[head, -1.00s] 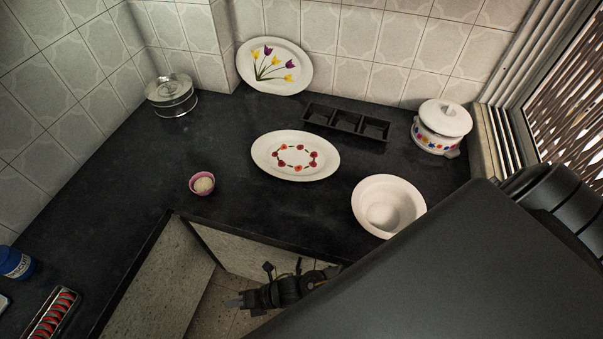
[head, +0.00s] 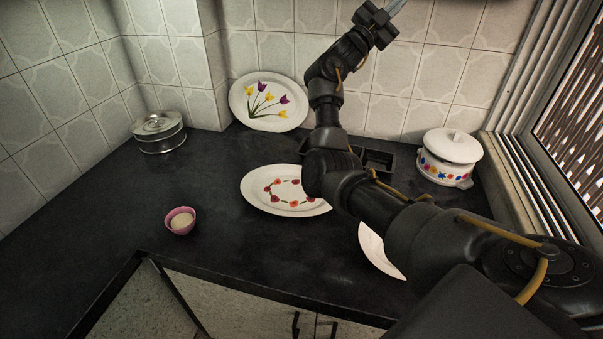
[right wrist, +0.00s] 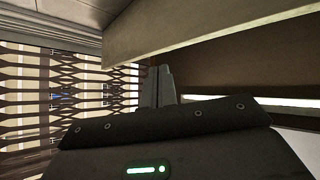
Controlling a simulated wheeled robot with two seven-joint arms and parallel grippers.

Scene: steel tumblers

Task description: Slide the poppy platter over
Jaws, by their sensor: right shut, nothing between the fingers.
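The poppy platter (head: 283,193), a white oval with a ring of red and orange poppies, lies flat on the dark counter in the middle of the head view. My right arm hides its right end from view. My right gripper (head: 394,9) is raised high at the top of the head view, in front of the tiled wall and well away from the platter. It is shut and empty. In the right wrist view its fingers (right wrist: 158,86) point towards a window lattice and a shelf-like panel. My left gripper is not in view.
A tulip platter (head: 267,118) leans on the back wall. A black sectioned tray (head: 378,160) and a white bowl (head: 376,250) are partly hidden by my arm. A lidded pot (head: 449,160) stands right, a pink bowl (head: 180,221) and steel tin (head: 158,133) left.

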